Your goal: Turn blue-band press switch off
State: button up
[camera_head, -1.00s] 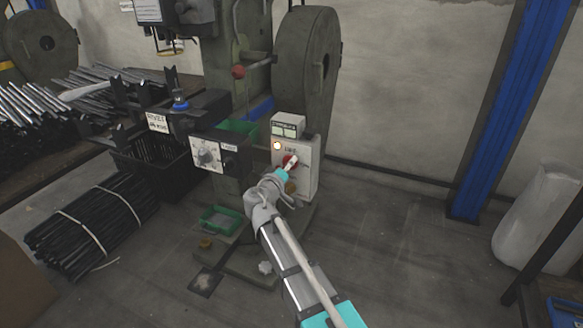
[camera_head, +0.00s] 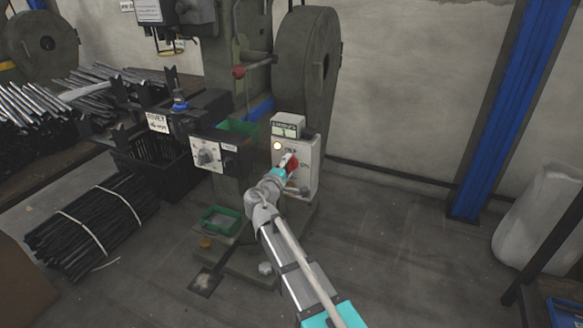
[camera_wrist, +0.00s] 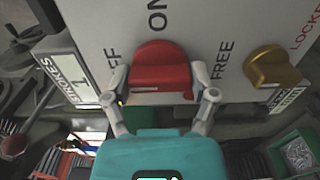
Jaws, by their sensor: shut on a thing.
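The red switch (camera_wrist: 160,68) is a rotary knob on a light grey control box (camera_head: 310,158) on the press (camera_head: 318,60). In the wrist view, ON is printed above the knob, FREE is at its right, and a partly covered label ending in FF is at its left. My gripper (camera_wrist: 160,84) has one finger on each side of the red knob and is shut on it. In the head view my gripper (camera_head: 286,164) is at the box front and partly covers the knob. I cannot tell which label the knob points to.
A brass knob (camera_wrist: 275,68) sits right of the red one, near LOCKED lettering. A round lamp (camera_head: 278,146) glows pale yellow on the box. A dial panel (camera_head: 208,152) stands left.

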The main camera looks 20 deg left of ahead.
dwell(0.3)
jog(key=o, duration=1)
jog(key=shift+s+a, duration=0.15)
jog(key=shift+s, duration=1.85)
jog(key=shift+s+a, duration=0.2)
jog(key=shift+s, duration=1.8)
jog(key=shift+s+a, duration=0.15)
jog(key=shift+s, duration=1.85)
